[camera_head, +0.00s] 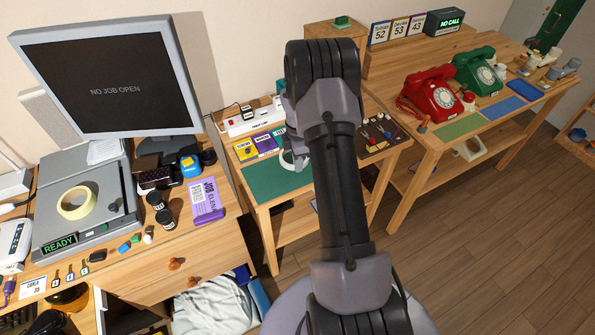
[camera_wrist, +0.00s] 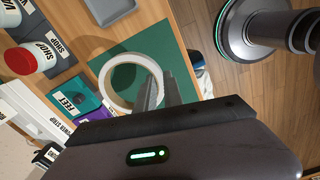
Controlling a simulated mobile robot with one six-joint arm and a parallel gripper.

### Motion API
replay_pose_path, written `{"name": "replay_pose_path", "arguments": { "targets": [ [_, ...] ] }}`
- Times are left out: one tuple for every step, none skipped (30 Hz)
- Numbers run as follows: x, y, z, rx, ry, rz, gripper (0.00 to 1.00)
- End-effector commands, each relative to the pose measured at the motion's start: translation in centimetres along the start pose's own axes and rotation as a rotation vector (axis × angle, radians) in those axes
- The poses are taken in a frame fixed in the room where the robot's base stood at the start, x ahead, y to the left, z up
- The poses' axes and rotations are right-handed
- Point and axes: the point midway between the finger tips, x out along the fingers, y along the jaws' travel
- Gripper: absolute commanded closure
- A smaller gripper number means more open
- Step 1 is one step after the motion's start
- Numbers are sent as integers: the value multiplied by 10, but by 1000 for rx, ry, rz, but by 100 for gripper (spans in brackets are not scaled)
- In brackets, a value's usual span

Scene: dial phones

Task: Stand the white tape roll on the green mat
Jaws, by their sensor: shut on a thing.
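The white tape roll (camera_wrist: 104,84) shows in the wrist view as a ring seen over the green mat (camera_wrist: 176,62). My gripper (camera_wrist: 158,90) is shut on the roll's near right side. In the head view, part of the white tape roll (camera_head: 286,161) shows beside my arm, above the back of the green mat (camera_head: 268,188). My arm hides the rest of it and most of the gripper. I cannot tell whether the roll touches the mat.
A cream tape roll (camera_head: 63,207) lies on the grey scale at left. Coloured label cards (camera_head: 265,144) and a power strip (camera_head: 252,120) lie behind the mat. A tool tray (camera_head: 378,136) is to its right. Red (camera_head: 430,92) and green phones (camera_head: 476,70) stand further right.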

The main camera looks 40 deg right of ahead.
Motion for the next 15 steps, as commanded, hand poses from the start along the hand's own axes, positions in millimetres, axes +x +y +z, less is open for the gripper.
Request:
{"name": "replay_pose_path", "arguments": {
  "targets": [
    [3, 3, 2, 0, 0, 0, 100],
    [5, 4, 3, 0, 0, 0, 100],
    [10, 5, 4, 0, 0, -1, 100],
    [16, 5, 4, 0, 0, -2, 100],
    [23, 4, 3, -1, 0, -2, 100],
    [31, 4, 3, 0, 0, -2, 100],
    [36, 4, 3, 0, 0, -2, 100],
    [38, 4, 3, 0, 0, -2, 100],
    [37, 4, 3, 0, 0, -1, 100],
    [36, 4, 3, 0, 0, 0, 100],
    [35, 4, 3, 0, 0, 0, 100],
    [35, 4, 3, 0, 0, 0, 100],
    [34, 4, 3, 0, 0, 0, 100],
    [35, 4, 3, 0, 0, 0, 100],
    [36, 4, 3, 0, 0, 0, 100]
  ]
}}
